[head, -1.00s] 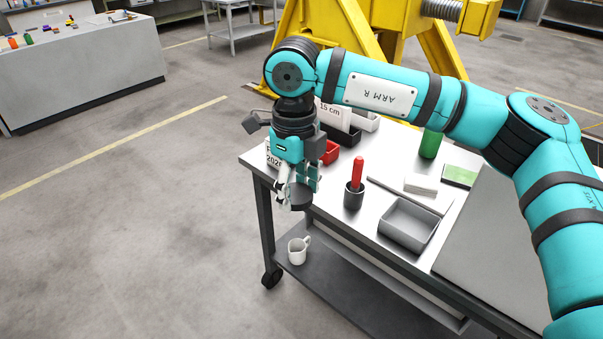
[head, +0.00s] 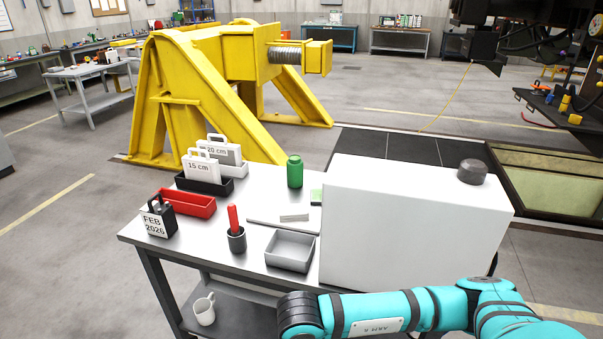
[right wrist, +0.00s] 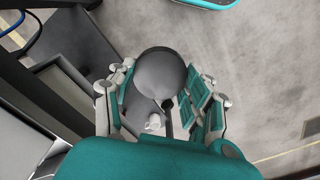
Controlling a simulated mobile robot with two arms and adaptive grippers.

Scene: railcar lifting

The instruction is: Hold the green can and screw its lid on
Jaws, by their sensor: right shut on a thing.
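The green can (head: 294,171) stands upright toward the back of the workbench (head: 262,250) in the head view, and no gripper is near it. My right gripper (right wrist: 160,95) shows in the right wrist view, shut on a dark round lid-like disc (right wrist: 161,72). The disc sits between its teal and grey fingers. In the head view my right arm crosses the bottom, but its gripper is out of frame. My left gripper is not in view.
A big white box (head: 405,220) with a dark knob (head: 472,171) stands right of the can. A grey tray (head: 290,250), a red-handled tool in a cup (head: 236,240), a red bin (head: 187,205) and a date block (head: 159,220) occupy the bench. A mug (head: 204,310) sits on the lower shelf.

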